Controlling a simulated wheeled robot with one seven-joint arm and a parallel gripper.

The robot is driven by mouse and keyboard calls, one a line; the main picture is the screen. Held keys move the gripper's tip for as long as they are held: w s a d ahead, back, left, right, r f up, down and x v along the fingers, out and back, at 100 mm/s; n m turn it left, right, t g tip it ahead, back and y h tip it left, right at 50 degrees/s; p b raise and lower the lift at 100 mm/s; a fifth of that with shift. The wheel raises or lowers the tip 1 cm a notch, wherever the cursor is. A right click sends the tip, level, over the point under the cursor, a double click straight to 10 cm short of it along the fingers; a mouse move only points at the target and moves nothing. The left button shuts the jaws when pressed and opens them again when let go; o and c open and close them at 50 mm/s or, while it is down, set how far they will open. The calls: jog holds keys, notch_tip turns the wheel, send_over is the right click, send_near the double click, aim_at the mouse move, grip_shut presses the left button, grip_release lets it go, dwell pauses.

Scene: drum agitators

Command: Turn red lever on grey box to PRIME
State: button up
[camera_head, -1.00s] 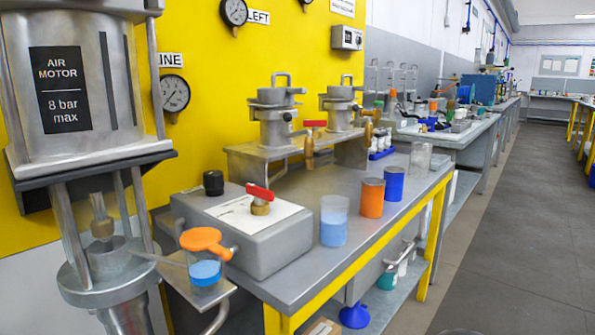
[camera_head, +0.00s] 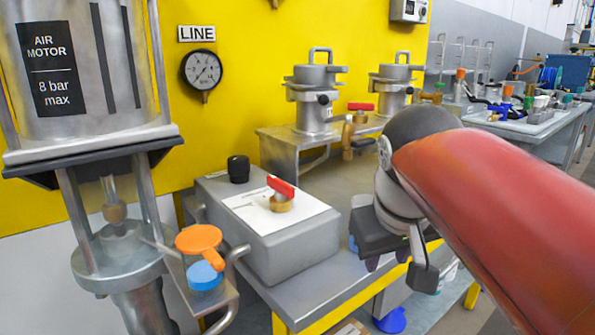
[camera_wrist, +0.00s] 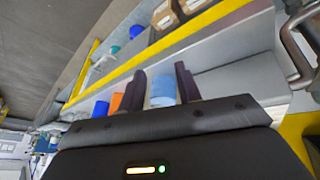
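The grey box (camera_head: 300,250) sits on the bench, with a white label plate on top. The red lever (camera_head: 281,187) stands on a brass base on this plate, its handle slanting down to the right. The plate's print is too small to read. My gripper (camera_head: 387,262) is right of the box and apart from it, pointing down. In the wrist view, its two dark fingers (camera_wrist: 160,82) are spread apart. A blue beaker (camera_wrist: 163,90) shows between them in that picture; I see no grip on it. The lever is not in the wrist view.
A black knob (camera_head: 238,169) stands on the box's back left corner. A stand (camera_head: 285,140) behind holds metal pots and another red lever (camera_head: 361,106). An orange cup (camera_wrist: 115,103) shows in the wrist view.

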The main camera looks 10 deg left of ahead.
aim_at(280, 180)
jog(key=w+a+r+n+y, duration=0.1)
jog(key=w+a+r, duration=0.1)
jog(key=a+r, duration=0.2)
jog(key=w+a+r+n+g+y+p, duration=0.1)
jog(key=w+a+r+n, duration=0.1)
jog(key=a+r, duration=0.3)
jog(key=w+a+r+n+g+y, duration=0.1)
jog(key=w+a+r+n, duration=0.1)
jog(key=w+a+r, duration=0.2)
jog(key=shift+a+r, duration=0.2)
jog(key=shift+a, duration=0.5)
jog(key=shift+a+r, duration=0.15)
jog(key=shift+a, duration=0.5)
jog(key=shift+y, duration=0.3)
jog(key=shift+x, duration=3.8)
grip_shut()
